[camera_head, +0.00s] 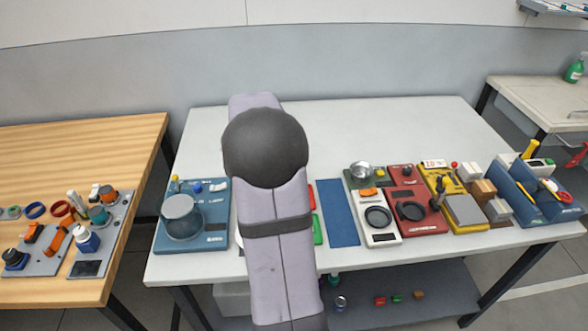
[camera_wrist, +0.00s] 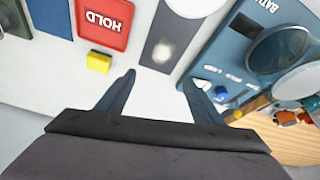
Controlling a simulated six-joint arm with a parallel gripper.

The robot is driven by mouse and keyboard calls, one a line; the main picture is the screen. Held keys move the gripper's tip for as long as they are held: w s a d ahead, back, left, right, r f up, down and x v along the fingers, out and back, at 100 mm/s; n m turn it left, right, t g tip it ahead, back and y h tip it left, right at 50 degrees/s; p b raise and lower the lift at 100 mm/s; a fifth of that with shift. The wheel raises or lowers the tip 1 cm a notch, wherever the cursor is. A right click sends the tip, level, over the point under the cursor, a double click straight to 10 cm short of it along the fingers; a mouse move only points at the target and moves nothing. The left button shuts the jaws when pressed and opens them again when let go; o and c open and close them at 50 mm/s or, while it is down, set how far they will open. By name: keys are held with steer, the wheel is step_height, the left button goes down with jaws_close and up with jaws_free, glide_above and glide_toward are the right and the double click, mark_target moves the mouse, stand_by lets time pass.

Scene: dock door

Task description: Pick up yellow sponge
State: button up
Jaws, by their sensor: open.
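A small yellow block (camera_wrist: 98,62), which looks like the yellow sponge, lies on the white table beside a red board marked HOLD (camera_wrist: 104,22). My gripper (camera_wrist: 158,77) is open and empty, with its two dark fingers apart over the table. In the wrist view the yellow block is just left of the left finger, outside the jaws and not touching. In the head view my arm covers the gripper, and I cannot make out the yellow block there.
A grey strip (camera_wrist: 162,50) lies ahead of the fingers. Several device boards, including a red one (camera_head: 415,214), fill the right. A wooden table (camera_head: 70,150) stands at left.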

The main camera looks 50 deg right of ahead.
steer(key=shift+s+d+f+m+h+p, duration=0.1)
steer(key=shift+s+d+f+m+p, duration=0.5)
steer(key=shift+d, duration=1.7)
steer(key=shift+s+d+f+m+h+p, duration=0.1)
steer(key=shift+s+d+f+m+p, duration=0.45)
steer(key=shift+d, duration=1.75)
steer(key=shift+s+d+f+m+h+p, duration=0.1)
steer(key=shift+s+d+f+m+p, duration=0.2)
steer(key=shift+s+d+p, duration=1.3)
steer(key=shift+w+d+f+b, duration=0.1)
steer(key=shift+w+d+b, duration=0.55)
steer(key=shift+w+d, duration=0.1)
steer(key=shift+p+x, duration=1.25)
steer(key=shift+x, duration=1.25)
steer(key=c, duration=1.1)
